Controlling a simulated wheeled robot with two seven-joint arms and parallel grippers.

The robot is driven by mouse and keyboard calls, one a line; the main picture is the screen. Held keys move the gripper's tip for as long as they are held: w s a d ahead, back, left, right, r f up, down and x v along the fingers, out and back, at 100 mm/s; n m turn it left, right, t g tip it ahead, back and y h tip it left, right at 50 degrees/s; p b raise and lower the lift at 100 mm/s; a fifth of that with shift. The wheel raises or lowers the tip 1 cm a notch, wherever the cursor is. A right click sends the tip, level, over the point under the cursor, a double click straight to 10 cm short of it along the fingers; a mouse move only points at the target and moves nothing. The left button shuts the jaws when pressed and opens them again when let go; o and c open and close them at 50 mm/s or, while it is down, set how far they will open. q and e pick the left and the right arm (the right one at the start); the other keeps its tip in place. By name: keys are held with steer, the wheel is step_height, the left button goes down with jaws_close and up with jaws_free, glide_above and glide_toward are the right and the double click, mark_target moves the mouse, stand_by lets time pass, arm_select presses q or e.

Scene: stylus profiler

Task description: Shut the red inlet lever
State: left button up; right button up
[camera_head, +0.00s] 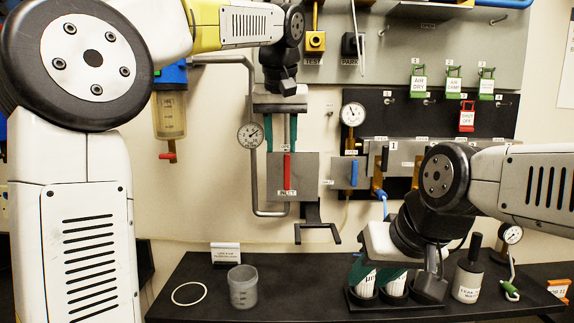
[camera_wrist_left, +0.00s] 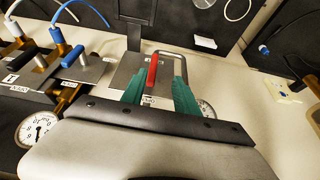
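The red inlet lever (camera_head: 287,172) stands upright on the grey panel marked INLET, below the pressure gauge (camera_head: 250,135). My left gripper (camera_head: 281,148) hangs above the lever, pointing down, with its two green fingers apart. In the left wrist view the red lever (camera_wrist_left: 152,70) shows between and just beyond the fingertips (camera_wrist_left: 157,78). I see no clear contact with it.
A blue lever (camera_head: 354,173) is just right of the inlet panel. A clear beaker (camera_head: 243,287) and white ring (camera_head: 188,293) are on the black bench (camera_head: 290,280). Green tags and a red tag (camera_head: 467,117) hang at upper right.

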mark_target(287, 157)
arm_select(q)
steer(key=shift+w+d+r, duration=0.1)
steer(key=shift+w+d, duration=0.25)
steer(key=shift+w, duration=0.2)
steer(key=shift+w+d+r, duration=0.1)
steer(key=shift+w+d, duration=0.2)
steer(key=shift+w, duration=0.25)
steer(key=x, duration=0.7)
steer(key=shift+f, duration=0.3)
jaws_close()
